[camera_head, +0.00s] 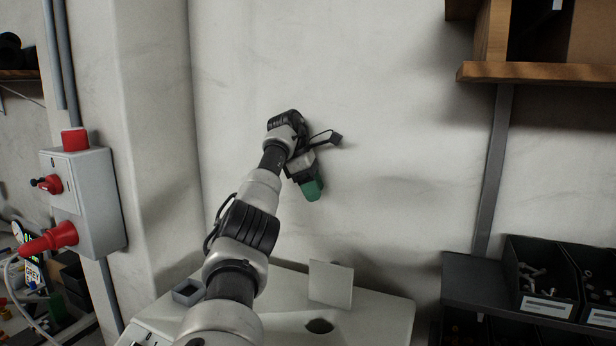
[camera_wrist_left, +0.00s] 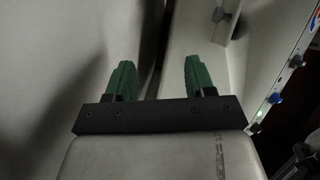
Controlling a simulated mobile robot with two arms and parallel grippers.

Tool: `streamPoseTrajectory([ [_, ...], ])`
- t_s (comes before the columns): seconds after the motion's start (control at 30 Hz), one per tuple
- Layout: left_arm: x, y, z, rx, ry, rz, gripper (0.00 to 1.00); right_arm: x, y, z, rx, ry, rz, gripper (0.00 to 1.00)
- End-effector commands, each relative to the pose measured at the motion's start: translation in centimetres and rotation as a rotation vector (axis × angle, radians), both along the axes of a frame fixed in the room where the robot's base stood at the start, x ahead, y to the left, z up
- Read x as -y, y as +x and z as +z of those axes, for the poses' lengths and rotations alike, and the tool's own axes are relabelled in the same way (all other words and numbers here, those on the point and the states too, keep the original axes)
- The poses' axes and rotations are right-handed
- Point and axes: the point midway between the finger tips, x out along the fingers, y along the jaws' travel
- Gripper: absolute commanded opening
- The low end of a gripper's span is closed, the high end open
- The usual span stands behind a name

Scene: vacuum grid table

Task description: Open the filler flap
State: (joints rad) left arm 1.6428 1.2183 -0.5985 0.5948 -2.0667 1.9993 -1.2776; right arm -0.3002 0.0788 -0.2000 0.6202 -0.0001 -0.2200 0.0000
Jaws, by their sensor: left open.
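A pale square plate, which looks like the filler flap (camera_head: 331,284), stands roughly upright on the white machine top (camera_head: 388,312). A dark oval opening (camera_head: 319,326) lies just in front of it in the head view. My left gripper (camera_head: 313,190) hangs in front of the wall, above and apart from the plate, with its green fingers pointing down. In the left wrist view the two green fingers (camera_wrist_left: 158,72) are spread apart with nothing between them. I cannot tell the plate for sure in the wrist view. My right gripper is not in view.
A grey switch box (camera_head: 90,195) with red knobs is on the left wall. A small grey square piece (camera_head: 187,291) is on the machine's left side. Black bins (camera_head: 540,280) of bolts and a wooden shelf (camera_head: 540,73) are at right. The space around the gripper is clear.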

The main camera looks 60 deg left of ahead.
Motion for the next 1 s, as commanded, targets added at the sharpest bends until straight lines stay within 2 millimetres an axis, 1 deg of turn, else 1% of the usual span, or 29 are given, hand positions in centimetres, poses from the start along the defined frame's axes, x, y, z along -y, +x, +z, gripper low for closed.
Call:
streamPoseTrajectory([
  [0.03, -0.1, -0.2, 0.7, 0.006, -0.001, 0.001, 0.54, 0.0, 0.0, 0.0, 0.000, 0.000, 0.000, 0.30],
  [0.07, -0.2, -0.3, 1.1, 0.006, -0.002, 0.000, 0.54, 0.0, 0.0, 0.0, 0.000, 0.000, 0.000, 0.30],
  [0.4, -0.6, -1.0, 2.9, 0.001, 0.000, -0.002, 0.54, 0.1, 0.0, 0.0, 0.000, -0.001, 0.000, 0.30],
  [0.6, -0.7, -1.2, 3.3, 0.002, 0.001, -0.001, 0.54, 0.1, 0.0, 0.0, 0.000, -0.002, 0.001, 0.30],
  [1.0, -0.7, -1.3, 3.3, 0.001, 0.001, -0.001, 0.54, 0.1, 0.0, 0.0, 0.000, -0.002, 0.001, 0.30],
])
